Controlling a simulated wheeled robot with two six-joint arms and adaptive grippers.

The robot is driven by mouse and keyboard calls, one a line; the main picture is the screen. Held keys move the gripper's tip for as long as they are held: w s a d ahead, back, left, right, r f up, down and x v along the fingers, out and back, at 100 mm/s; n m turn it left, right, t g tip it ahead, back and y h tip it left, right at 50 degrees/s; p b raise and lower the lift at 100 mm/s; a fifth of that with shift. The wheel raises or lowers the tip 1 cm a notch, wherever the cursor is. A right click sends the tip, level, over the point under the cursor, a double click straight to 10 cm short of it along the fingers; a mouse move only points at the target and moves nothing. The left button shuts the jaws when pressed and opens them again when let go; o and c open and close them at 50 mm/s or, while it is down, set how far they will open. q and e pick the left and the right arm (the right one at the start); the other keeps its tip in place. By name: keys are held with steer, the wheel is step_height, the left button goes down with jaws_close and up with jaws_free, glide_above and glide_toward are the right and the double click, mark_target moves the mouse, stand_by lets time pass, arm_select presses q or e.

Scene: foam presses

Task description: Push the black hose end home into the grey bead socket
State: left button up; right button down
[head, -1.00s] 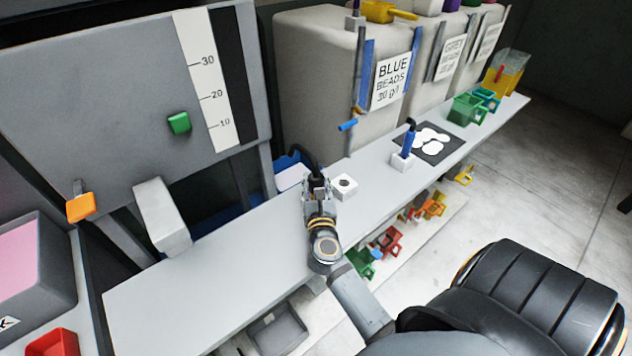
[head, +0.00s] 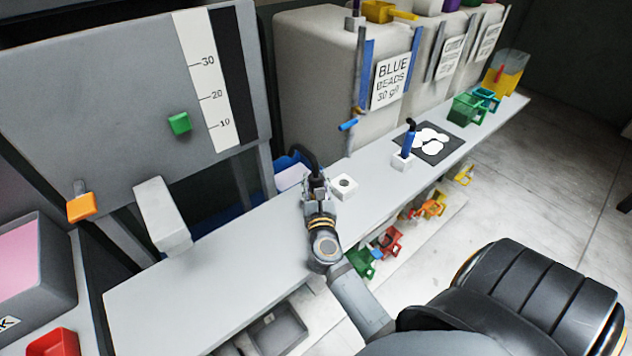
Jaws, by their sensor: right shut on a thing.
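My right gripper (head: 316,186) is over the bench at the centre of the head view, shut on the black hose (head: 309,160). The hose arches up behind the fingers; its held end is hidden by the gripper. A white socket block (head: 343,187) with a dark round hole on top sits on the bench just right of the gripper, and the hose is apart from this hole. No label shows on the block, so I cannot tell if it is the grey bead socket. My left gripper is not in view.
A blue hose end (head: 407,145) stands upright in another white block (head: 402,161) farther right, by a dark mat (head: 446,154) with white discs. Large bead bins (head: 310,80) line the back. The bench (head: 190,280) is clear at front left.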

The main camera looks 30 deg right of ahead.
mark_target(316, 170)
steer(key=shift+f, duration=0.15)
steer(key=shift+f+b, duration=0.3)
steer(key=shift+b, duration=0.2)
steer(key=shift+f+b, duration=1.45)
steer(key=shift+f, duration=0.15)
steer(key=c, duration=0.8)
jaws_free()
steer(key=shift+o, duration=0.2)
step_height(316, 170, up, 10)
steer(key=shift+r, duration=0.1)
